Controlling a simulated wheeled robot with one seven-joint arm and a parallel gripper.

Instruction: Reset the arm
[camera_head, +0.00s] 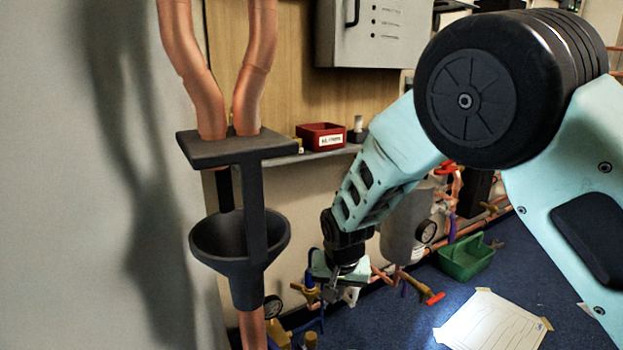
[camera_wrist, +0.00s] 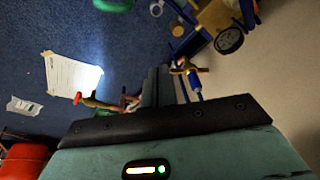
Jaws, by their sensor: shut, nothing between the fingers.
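My gripper (camera_head: 333,290) hangs low in the middle of the head view, at the end of my pale teal arm. It is to the right of the black funnel and in front of copper pipework with blue and red valve handles. In the wrist view its dark fingers (camera_wrist: 166,87) are together and hold nothing. Valves behind the gripper partly show past the fingers. Whether the fingertips touch any pipe cannot be told.
A black funnel stand (camera_head: 240,240) with copper pipes is on the left. A shelf holds a red bin (camera_head: 321,136). A green tray (camera_head: 466,257) and a taped paper sheet (camera_head: 492,322) lie on the blue floor. A pressure gauge (camera_wrist: 229,41) shows near the fingers.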

